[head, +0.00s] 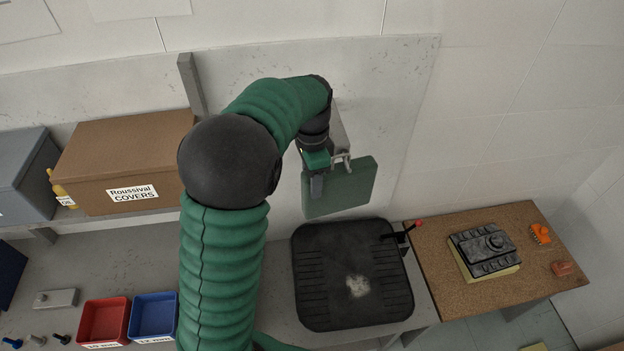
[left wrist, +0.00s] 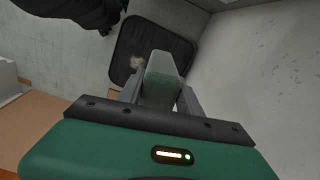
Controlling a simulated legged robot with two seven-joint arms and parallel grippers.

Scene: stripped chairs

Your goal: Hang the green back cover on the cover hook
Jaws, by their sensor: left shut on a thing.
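The green back cover (head: 345,188) is a flat grey-green panel, upright near the back wall in the head view. My left gripper (head: 318,182) is at its left upper part and shut on it. In the left wrist view, the cover (left wrist: 162,80) stands edge-on between the two fingers of the left gripper (left wrist: 160,98). A light metal hook (head: 342,160) shows at the cover's top edge, beside the gripper. I cannot tell whether the cover bears on the hook. My right gripper is not in view.
A black seat pan (head: 352,275) lies on the bench below the cover. A cardboard box (head: 125,160) labelled "Roussival COVERS" stands on the left shelf. A red bin (head: 103,318) and blue bin (head: 153,316) sit lower left. A cork-topped table (head: 440,250) at right holds a dark-topped block (head: 484,250).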

